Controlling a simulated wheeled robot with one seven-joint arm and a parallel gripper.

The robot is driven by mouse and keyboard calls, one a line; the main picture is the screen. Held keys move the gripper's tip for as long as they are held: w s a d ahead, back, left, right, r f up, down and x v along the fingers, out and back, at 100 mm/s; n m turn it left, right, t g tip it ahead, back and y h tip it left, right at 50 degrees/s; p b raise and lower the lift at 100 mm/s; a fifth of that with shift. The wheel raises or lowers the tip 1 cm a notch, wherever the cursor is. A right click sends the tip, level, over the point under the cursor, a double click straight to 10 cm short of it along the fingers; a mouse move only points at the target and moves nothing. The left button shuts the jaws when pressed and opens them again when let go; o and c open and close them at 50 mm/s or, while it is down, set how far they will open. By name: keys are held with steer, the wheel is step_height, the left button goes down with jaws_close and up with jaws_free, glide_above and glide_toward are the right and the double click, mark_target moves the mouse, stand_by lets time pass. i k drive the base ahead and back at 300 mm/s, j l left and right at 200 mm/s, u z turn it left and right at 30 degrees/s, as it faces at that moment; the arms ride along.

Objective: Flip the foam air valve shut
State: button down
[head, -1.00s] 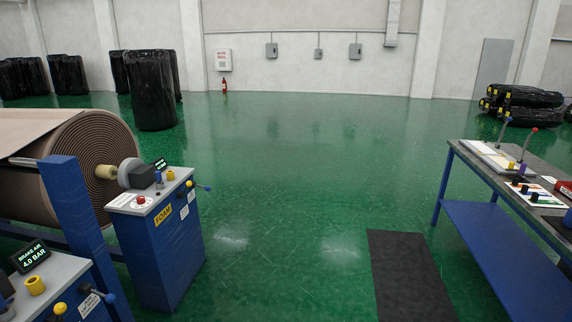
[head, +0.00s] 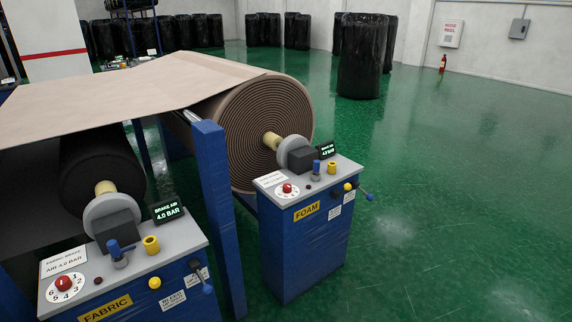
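The foam stand (head: 303,240) is a blue cabinet with a grey top and a yellow FOAM label (head: 307,211). A lever with a blue ball end (head: 369,197) sticks out at its front right corner, beside small white labels too small to read; it may be the air valve. A short blue fitting (head: 316,167) and a yellow ring (head: 332,167) stand on top. A red knob on a white dial (head: 287,189) is at the top's left. A dark display (head: 328,149) shows green text, apparently 4.0 BAR. My gripper is not in view.
The fabric stand (head: 120,290), with similar fittings and a display (head: 167,212) reading BRAKE AIR 4.0 BAR, is at the near left. A big brown foam roll (head: 270,115) sits behind the foam stand. Green floor (head: 440,240) is open to the right.

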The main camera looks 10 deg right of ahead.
mark_target(369, 197)
steer(key=i+l+u, duration=0.95)
steer(key=l+u, duration=0.15)
